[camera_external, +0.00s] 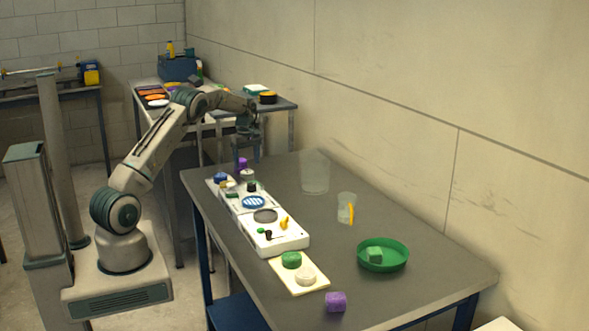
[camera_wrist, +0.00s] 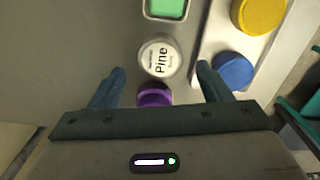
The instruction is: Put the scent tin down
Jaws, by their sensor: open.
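The scent tin (camera_wrist: 160,57) is a round white tin with a "Pine" label, face up in the wrist view. In the external view a small white round thing (camera_external: 248,174), apparently this tin, stands at the table's far left end. My gripper (camera_wrist: 160,70) is open, with one finger to each side of the tin and a gap on both sides. In the external view my gripper (camera_external: 248,156) points down over that end of the table. A purple piece (camera_wrist: 155,95) lies between the fingers, nearer the palm, partly hidden by it.
A white tray (camera_wrist: 222,43) with a yellow disc (camera_wrist: 260,14) and a blue disc (camera_wrist: 233,70) lies close right of the tin. A green-topped block (camera_wrist: 167,8) is just beyond. A clear container (camera_external: 315,172) and green bowl (camera_external: 383,262) stand on the grey table (camera_external: 345,240).

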